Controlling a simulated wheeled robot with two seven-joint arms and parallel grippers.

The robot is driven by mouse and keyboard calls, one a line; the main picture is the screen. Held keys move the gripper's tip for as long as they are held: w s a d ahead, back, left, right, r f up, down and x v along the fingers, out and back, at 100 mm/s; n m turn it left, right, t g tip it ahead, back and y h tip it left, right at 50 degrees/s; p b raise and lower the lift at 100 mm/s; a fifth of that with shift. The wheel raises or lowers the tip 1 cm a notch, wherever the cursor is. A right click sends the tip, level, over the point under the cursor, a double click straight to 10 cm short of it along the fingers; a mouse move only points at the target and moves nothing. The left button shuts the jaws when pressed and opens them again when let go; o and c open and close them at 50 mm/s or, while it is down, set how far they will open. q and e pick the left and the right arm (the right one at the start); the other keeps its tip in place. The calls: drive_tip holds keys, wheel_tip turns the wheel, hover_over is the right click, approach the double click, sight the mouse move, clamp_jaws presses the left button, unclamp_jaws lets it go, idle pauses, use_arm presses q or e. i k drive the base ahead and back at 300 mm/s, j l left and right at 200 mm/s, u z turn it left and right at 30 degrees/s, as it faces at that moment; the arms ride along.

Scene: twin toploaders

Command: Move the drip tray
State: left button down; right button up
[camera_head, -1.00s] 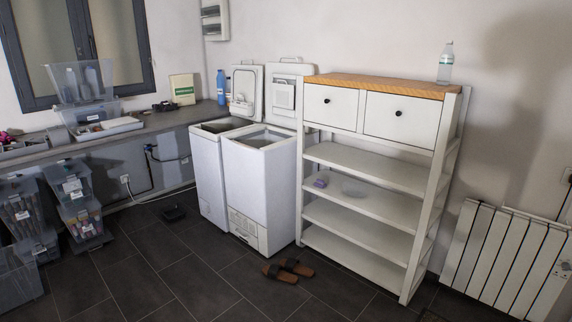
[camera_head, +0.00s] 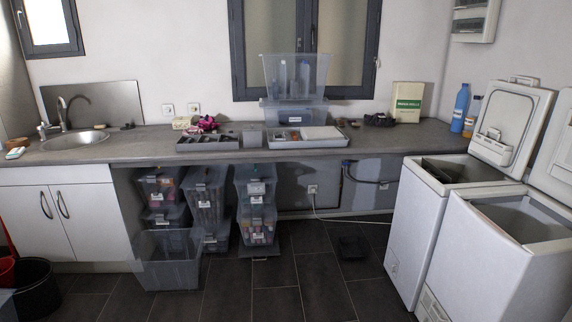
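A low black tray-like object (camera_head: 354,247) lies on the dark floor below the counter, left of the toploaders; it looks like the drip tray, though its detail is hard to make out. The left toploader (camera_head: 408,226) and the right toploader (camera_head: 484,264) stand side by side at the right, both with lids raised. The right one is cut off by the frame edge. Neither of my grippers is in view.
A long grey counter (camera_head: 375,143) holds a sink (camera_head: 75,140), trays, clear boxes and bottles. Stacked clear bins (camera_head: 256,208) stand beneath it. A cable hangs below the counter. A black bucket (camera_head: 37,287) stands at left. The middle floor is clear.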

sight(353, 248)
drive_tip(key=i+z, duration=0.15)
drive_tip(key=i, duration=0.45)
drive_tip(key=i+z, duration=0.2)
drive_tip(key=i, duration=0.35)
drive_tip(key=i+j+z, duration=0.15)
drive_tip(key=i, duration=0.4)
drive_tip(key=i+j+z, duration=0.15)
drive_tip(key=i+j, duration=0.15)
drive_tip(key=i, duration=0.25)
